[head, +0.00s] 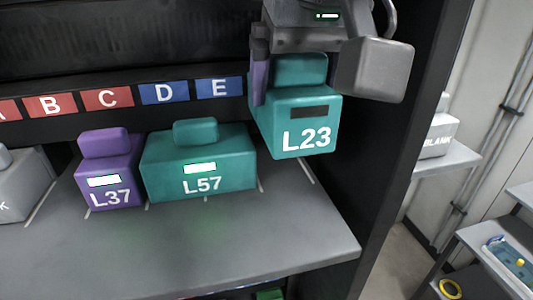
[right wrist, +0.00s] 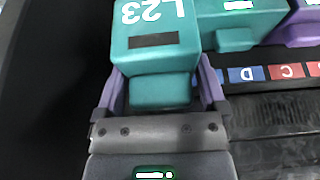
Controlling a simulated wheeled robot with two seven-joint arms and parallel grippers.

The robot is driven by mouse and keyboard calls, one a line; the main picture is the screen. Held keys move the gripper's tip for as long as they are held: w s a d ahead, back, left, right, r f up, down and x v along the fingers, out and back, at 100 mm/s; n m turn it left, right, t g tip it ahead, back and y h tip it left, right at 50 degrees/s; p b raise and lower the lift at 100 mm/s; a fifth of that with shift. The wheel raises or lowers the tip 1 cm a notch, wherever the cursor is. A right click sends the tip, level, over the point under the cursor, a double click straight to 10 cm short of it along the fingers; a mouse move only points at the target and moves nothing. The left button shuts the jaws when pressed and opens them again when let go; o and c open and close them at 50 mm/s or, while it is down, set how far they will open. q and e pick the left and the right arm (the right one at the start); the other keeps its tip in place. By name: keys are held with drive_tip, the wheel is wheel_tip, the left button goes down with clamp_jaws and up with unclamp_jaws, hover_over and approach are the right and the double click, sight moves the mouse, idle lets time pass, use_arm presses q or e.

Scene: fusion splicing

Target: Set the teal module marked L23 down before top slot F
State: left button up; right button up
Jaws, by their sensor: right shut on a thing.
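The teal module L23 (head: 306,128) has a dark window above its mark and hangs at the right end of the shelf, seemingly a little above it. My right gripper (head: 300,70) is shut on its top handle. The right wrist view shows both fingers (right wrist: 165,92) on either side of the handle of L23 (right wrist: 152,50). The label for slot F is not visible; the module and gripper cover the area right of label E (head: 219,88). My left gripper is not in view.
On the shelf (head: 230,245), the teal module L57 (head: 225,178) stands just left of L23, with the purple L37 (head: 115,187) beyond. A grey module (head: 22,190) stands at far left. The rack's dark side wall (head: 385,150) is close on the right. The shelf's front strip is clear.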

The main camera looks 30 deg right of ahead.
sight(311, 144)
drive_tip(key=f, duration=0.2)
drive_tip(key=s+f, duration=0.2)
drive_tip(key=f, duration=0.1)
drive_tip(key=shift+s+d+f, duration=0.1)
drive_tip(key=shift+d+f, duration=0.15)
drive_tip(key=shift+f, duration=0.1)
drive_tip(key=x, duration=0.2)
drive_tip(key=shift+a+f, duration=0.15)
drive_tip(key=shift+f, duration=0.3)
drive_tip(key=shift+a, duration=0.1)
drive_tip(key=o, duration=1.1)
drive_tip(key=shift+o, duration=0.2)
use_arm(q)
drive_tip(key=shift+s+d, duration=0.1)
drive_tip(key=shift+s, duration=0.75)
use_arm(e)
drive_tip(key=d+v, duration=0.1)
drive_tip(key=v, duration=1.1)
drive_tip(key=shift+a, duration=0.45)
